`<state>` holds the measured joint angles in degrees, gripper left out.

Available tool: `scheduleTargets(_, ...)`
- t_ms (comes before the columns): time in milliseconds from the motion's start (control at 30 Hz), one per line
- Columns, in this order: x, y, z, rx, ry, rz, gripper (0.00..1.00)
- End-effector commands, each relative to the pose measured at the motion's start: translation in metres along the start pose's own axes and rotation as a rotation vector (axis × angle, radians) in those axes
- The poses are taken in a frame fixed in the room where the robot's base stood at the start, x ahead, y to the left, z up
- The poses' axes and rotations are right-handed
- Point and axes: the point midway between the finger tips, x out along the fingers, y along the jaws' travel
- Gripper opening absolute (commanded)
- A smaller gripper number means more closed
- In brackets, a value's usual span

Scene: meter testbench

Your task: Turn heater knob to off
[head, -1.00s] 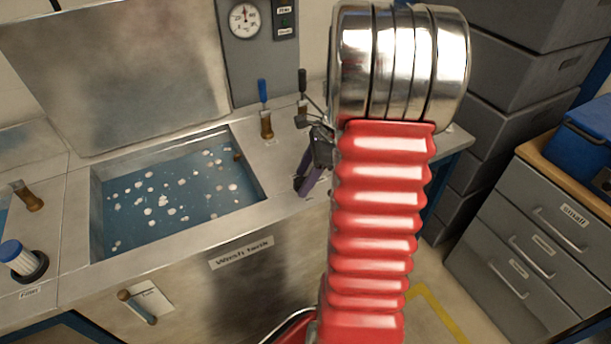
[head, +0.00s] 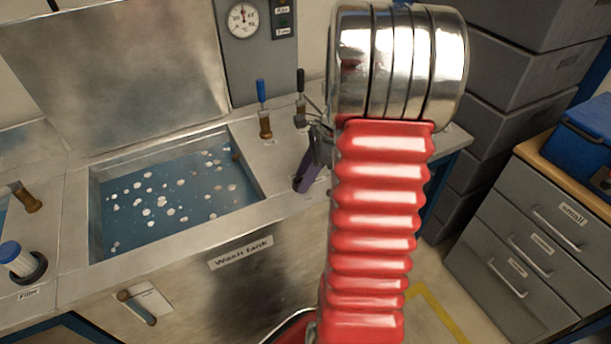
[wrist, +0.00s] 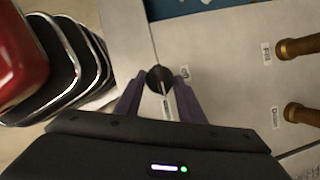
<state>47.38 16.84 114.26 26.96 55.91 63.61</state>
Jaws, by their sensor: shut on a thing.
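The heater knob (wrist: 158,73) is a small black round knob on the steel worktop, seen in the wrist view. A pale line runs from it toward my gripper. My gripper (wrist: 160,88) has its purple fingers on either side of the knob and is shut on it. A small label (wrist: 184,72) sits beside the knob, too small to read surely. In the head view my gripper (head: 308,172) shows partly at the right front of the worktop, with the knob mostly hidden. My red ribbed arm covers much of that side.
The wash tank (head: 175,195) lies left of my gripper. A blue-handled valve (head: 263,110) and a black-handled one (head: 301,95) stand behind. A dial gauge (head: 243,20) is on the back panel. Grey drawers (head: 530,230) stand at the right.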

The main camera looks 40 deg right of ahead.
Motion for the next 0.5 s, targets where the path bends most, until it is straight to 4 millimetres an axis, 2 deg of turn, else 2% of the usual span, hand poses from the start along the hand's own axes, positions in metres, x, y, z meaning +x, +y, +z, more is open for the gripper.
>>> scheduleTargets(267, 0.0018, -0.0004, 0.002, -0.097, -0.004, 0.044, 0.13)
scheduleTargets(500, 0.0025, -0.0015, 0.0031, -0.263, -0.006, 0.114, 0.13)
